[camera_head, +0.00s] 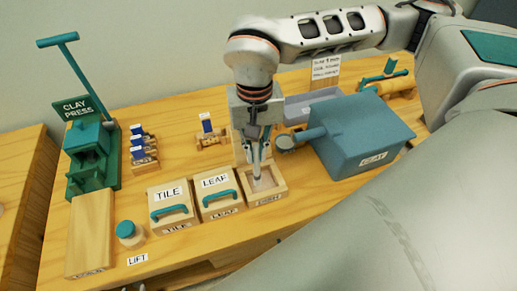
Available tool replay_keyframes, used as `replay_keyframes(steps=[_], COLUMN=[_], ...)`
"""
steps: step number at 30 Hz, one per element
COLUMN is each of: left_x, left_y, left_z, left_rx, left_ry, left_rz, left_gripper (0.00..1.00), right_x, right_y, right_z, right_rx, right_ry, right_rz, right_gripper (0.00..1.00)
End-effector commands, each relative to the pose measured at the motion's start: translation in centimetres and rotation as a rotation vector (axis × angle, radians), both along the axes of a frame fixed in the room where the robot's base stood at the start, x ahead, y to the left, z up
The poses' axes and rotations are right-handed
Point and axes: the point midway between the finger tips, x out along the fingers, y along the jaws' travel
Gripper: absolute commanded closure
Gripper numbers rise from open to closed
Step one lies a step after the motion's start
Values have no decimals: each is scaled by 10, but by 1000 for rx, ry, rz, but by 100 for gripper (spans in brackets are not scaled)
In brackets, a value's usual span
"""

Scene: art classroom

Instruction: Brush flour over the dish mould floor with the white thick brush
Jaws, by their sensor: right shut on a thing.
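The dish mould (268,200) is an open wooden box with a label on its front, at the right end of the row of moulds. Its pale floor shows partly. My right gripper (256,145) points down above it, shut on the white thick brush (257,168). The brush hangs nearly upright and its lower end reaches into the mould opening. I cannot tell whether its tip touches the floor. The gripper hides part of the brush. I cannot make out any flour clearly. My left gripper is not in view.
Lidded TILE (171,216) and LEAF (219,203) moulds stand left of the dish mould. The green clay press (90,150) is far left.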

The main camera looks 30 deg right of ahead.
Motion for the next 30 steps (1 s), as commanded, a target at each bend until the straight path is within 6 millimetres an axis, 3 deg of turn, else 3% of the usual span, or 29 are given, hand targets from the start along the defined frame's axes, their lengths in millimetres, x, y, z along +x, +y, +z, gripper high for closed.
replay_keyframes(steps=[30], left_x=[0], left_y=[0], left_z=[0], left_rx=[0], left_ry=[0], left_rz=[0], left_gripper=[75], right_x=[-3], right_y=[-17], right_z=[-1], right_rx=[0], right_ry=[-1], right_rz=[-2], right_gripper=[100])
